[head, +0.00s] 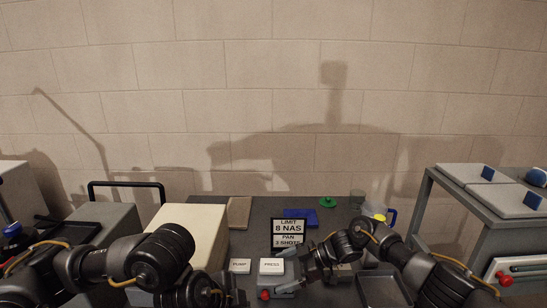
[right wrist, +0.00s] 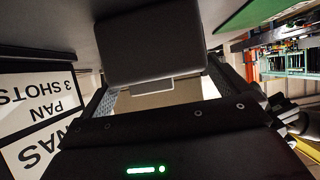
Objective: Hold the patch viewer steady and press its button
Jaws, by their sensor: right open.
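My right gripper (head: 292,278) reaches in from the right, low over the bench, just right of the white PRESS label. In the right wrist view its jaws (right wrist: 155,92) are apart. A dark rounded block (right wrist: 150,48) shows beyond and between them, with a small grey tab at its edge. It may be the patch viewer, but I cannot tell for sure, nor whether the jaws touch it. My left gripper (head: 205,292) is at the bottom of the head view; its fingertips do not show clearly. I cannot make out the viewer's button.
A LIMIT 8 NAS sign (head: 289,233) stands just behind the right gripper. PUMP (head: 240,266) and PRESS (head: 271,266) labels and a red knob (head: 265,295) are close by. A cream box (head: 183,230) stands left, a dark tray (head: 382,290) right. A blue item (head: 300,215) lies behind.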

